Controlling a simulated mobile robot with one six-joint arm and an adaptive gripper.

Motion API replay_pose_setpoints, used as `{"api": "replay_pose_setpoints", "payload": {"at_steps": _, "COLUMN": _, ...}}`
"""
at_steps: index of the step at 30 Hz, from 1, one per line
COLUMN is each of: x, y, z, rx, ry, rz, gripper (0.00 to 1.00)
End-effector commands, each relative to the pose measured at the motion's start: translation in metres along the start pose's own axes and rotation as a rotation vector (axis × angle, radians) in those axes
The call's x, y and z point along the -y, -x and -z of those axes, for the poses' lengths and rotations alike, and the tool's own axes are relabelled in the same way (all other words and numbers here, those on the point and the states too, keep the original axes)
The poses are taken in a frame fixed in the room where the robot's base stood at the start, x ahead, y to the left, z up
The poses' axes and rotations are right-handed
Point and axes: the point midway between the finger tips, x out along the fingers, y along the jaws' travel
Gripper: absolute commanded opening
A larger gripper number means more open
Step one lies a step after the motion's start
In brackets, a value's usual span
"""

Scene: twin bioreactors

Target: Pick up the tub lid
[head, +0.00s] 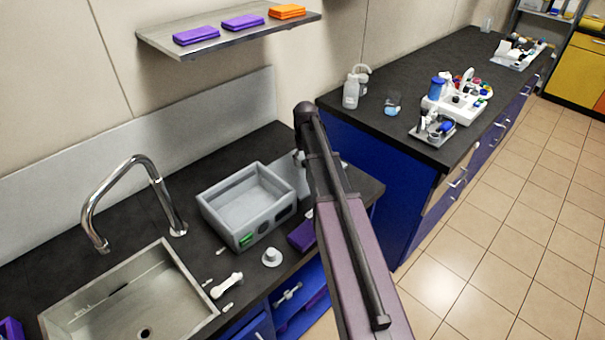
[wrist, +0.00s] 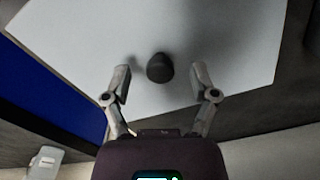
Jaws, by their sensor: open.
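The tub lid is a pale grey plate (wrist: 225,30) with a dark round knob (wrist: 160,68), and it fills much of the wrist view. In the head view part of the lid (head: 288,178) seems to show on the dark counter, right of the tub, with my arm hiding the rest. My gripper (wrist: 161,72) is open and empty, with one finger on each side of the knob and a gap on both sides. How high the fingers are above the lid is hard to tell. The grey tub (head: 213,214) is open on top, with a green display on its front.
A steel sink (head: 185,318) with a tall tap (head: 165,198) is on the left. A small white knobbed piece (head: 271,258) and a purple item (head: 302,236) lie near the counter's front edge. A shelf (head: 160,40) hangs above. Another counter (head: 380,130) with labware stands to the right.

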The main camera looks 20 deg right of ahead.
Motion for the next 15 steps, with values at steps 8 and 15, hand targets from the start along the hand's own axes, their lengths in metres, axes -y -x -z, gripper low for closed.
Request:
{"api": "replay_pose_setpoints", "payload": {"at_steps": 8, "x": -0.0001, "y": -0.0163, "z": -0.0001, "rx": 0.000, "ry": 0.000, "rz": 0.000, "gripper": 0.76}}
{"api": "replay_pose_setpoints", "payload": {"at_steps": 15, "x": -0.0002, "y": -0.0161, "z": -0.0001, "rx": 0.000, "ry": 0.000, "rz": 0.000, "gripper": 0.76}}
